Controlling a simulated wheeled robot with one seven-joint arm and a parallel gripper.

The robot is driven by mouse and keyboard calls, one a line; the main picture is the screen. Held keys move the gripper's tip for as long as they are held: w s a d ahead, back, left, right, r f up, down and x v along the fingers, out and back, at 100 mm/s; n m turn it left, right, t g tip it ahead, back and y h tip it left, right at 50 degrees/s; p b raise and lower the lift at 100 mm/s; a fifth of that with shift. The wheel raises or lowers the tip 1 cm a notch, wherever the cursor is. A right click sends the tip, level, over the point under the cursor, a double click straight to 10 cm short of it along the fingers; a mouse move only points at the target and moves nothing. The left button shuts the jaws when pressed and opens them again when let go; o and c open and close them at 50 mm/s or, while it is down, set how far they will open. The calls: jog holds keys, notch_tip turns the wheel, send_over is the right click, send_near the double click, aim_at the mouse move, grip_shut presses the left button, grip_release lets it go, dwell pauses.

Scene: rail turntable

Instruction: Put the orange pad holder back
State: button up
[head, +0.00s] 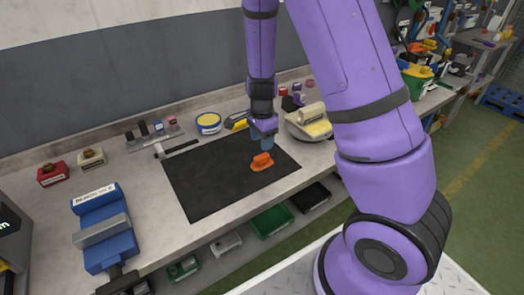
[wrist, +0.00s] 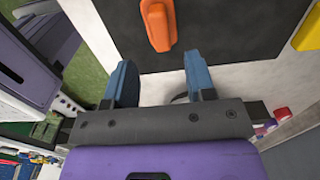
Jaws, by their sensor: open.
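The orange pad holder (head: 262,161) lies on the black mat (head: 205,190) on the workbench, near the mat's right half. It also shows in the wrist view (wrist: 158,24), at the top middle, beyond the fingertips. My gripper (head: 267,143) is above the mat by the holder, just behind it in the head view. In the wrist view its two blue fingers (wrist: 160,78) are spread apart with nothing between them. The gap between the fingers and the holder's height cannot be judged exactly.
A blue vise (head: 104,232) stands at the bench's left front. Green bins (head: 270,220) sit below the bench edge.

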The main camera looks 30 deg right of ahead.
notch_tip(320, 180, up, 5)
notch_tip(320, 180, up, 10)
jog(key=n+t+y, duration=0.1)
jog(key=n+y, duration=0.1)
jog(key=n, duration=0.3)
send_over(262, 156)
jog(key=s+a, duration=0.2)
jog(key=s, duration=0.2)
jog(key=s+r+n+t+h, duration=0.2)
jog(key=s+r+n+t, duration=0.2)
jog(key=s+r+n, duration=0.8)
jog(key=s+a+r, duration=0.1)
jog(key=s+r, duration=0.3)
jog(key=s, duration=0.4)
jog(key=shift+s+r, duration=0.3)
jog(key=shift+r, duration=0.05)
